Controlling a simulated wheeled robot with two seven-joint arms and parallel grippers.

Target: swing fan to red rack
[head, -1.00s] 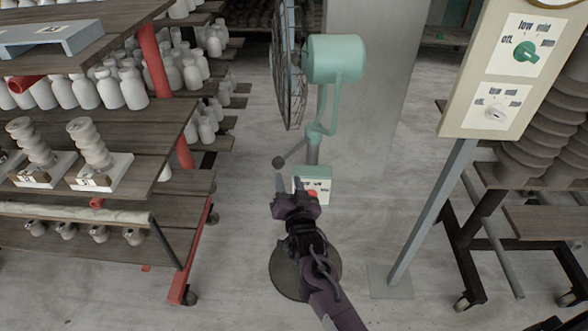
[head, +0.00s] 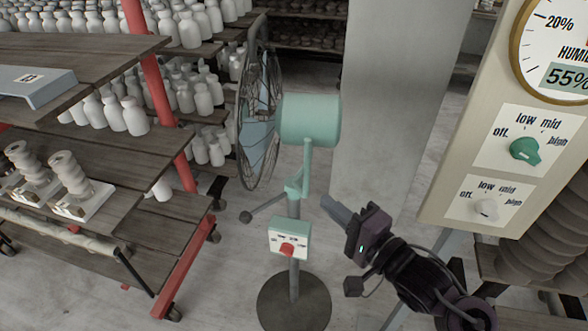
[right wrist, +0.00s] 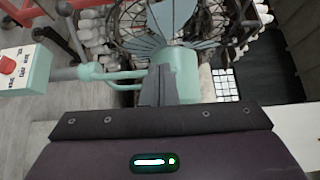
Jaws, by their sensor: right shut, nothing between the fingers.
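The green pedestal fan (head: 311,120) stands on a round dark base in the head view. Its caged head faces left, toward the red-posted rack (head: 185,255) full of pale ware. A lever with a dark round knob (head: 246,217) sticks out to the left below the fan head. A control box with a red knob (head: 287,249) sits on the pole. My right gripper (head: 328,204) is shut and empty, just right of the pole and below the motor. In the right wrist view the fan's motor (right wrist: 176,72) is directly beyond the fingers. My left gripper is not in view.
A post-mounted panel (head: 480,150) with a humidity gauge and two dials stands at the right. A grey pillar (head: 390,110) rises behind the fan. A cart of dark stacked pieces (head: 550,250) is at the right. Floor between rack and fan is clear.

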